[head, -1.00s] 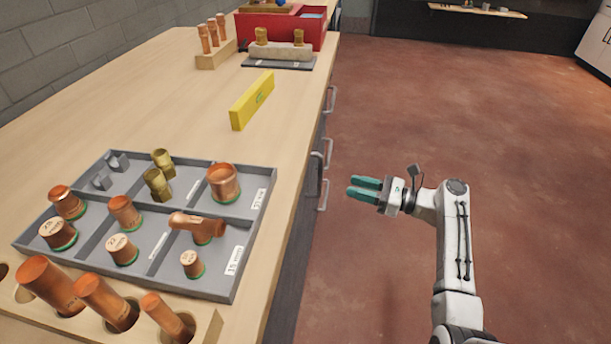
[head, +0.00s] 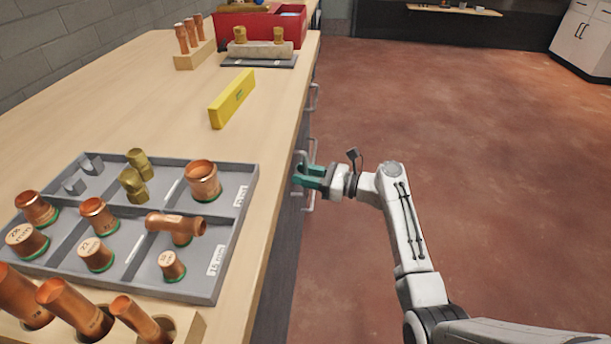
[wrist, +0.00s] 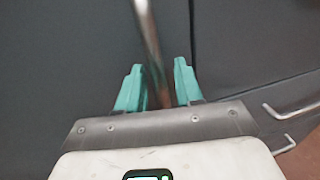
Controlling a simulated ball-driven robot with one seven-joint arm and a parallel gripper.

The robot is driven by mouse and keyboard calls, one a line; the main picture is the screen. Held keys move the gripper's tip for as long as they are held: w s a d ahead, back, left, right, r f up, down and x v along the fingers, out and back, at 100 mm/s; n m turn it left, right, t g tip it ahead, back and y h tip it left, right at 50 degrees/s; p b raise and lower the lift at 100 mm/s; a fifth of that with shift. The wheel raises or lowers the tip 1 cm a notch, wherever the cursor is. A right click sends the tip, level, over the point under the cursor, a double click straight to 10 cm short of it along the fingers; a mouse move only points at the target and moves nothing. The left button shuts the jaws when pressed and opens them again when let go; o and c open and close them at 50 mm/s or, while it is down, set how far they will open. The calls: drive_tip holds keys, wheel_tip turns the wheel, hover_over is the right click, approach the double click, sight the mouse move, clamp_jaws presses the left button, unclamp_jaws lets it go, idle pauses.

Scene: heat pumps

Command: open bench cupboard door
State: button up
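The bench cupboard door (wrist: 70,60) is a dark grey panel in the wrist view. It looks closed, flush beside a vertical seam. Its metal bar handle (wrist: 146,35) runs upright between my teal fingers; it also shows in the head view (head: 297,157) at the bench front. My gripper (head: 303,175) reaches left to the bench front at handle height. In the wrist view my gripper (wrist: 158,80) is open, one finger on each side of the bar. Gaps to the bar are small, and I cannot tell whether either finger touches it.
Other handles (head: 313,97) line the bench front, two showing at the right of the wrist view (wrist: 292,110). The wooden bench top (head: 150,105) holds a grey tray (head: 222,245) of copper fittings and a yellow level (head: 232,100). The red floor (head: 480,180) right of the bench is clear.

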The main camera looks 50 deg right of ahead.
clamp_jaws()
idle(0.5)
